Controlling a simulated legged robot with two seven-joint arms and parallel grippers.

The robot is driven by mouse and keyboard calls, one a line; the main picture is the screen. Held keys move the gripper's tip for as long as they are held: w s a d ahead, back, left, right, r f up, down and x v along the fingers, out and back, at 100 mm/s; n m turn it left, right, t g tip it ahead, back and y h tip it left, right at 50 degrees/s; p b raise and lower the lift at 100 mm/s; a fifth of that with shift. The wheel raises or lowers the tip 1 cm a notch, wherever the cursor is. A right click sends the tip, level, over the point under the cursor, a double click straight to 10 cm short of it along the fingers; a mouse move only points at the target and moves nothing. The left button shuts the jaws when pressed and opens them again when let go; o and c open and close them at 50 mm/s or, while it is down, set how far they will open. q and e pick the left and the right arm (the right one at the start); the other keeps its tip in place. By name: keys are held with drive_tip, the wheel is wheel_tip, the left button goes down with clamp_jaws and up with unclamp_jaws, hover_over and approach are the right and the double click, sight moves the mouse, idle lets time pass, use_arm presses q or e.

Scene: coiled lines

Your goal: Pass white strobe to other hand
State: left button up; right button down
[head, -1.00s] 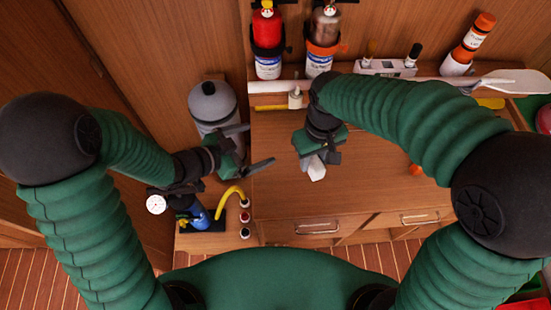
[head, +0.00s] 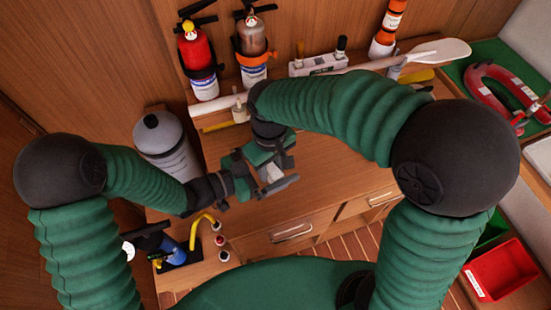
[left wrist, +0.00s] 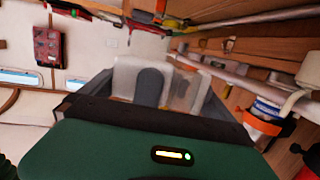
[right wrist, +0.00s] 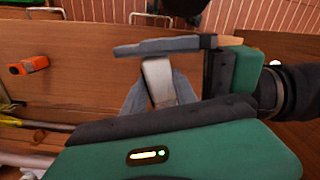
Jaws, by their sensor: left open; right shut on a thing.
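The white strobe (head: 273,173) is held in my right gripper (head: 270,168), above the wooden worktop. In the right wrist view the strobe (right wrist: 158,82) sits between the right gripper's grey fingers (right wrist: 158,95). My left gripper (head: 275,170) is open and has come in from the left, right beside it. One left finger lies across the strobe's end in the right wrist view. In the left wrist view the strobe (left wrist: 126,72) stands between the open left fingers (left wrist: 158,95), with a grey right finger in front of it. Whether the left fingers touch it is unclear.
A grey cylinder (head: 166,148) stands behind my left arm. A red extinguisher (head: 198,62) and a brown one (head: 252,45) hang at the back. A white paddle (head: 440,50) lies along the rear. Drawers with handles (head: 292,232) are below. A red bin (head: 500,270) is at right.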

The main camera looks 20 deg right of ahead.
use_arm(q)
drive_tip(key=c, duration=0.4)
use_arm(e)
drive_tip(key=shift+a, duration=0.1)
use_arm(q)
drive_tip(key=shift+w, duration=0.1)
drive_tip(key=c, duration=0.7)
drive_tip(key=shift+c, duration=0.3)
use_arm(e)
drive_tip(key=c, duration=0.9)
unclamp_jaws()
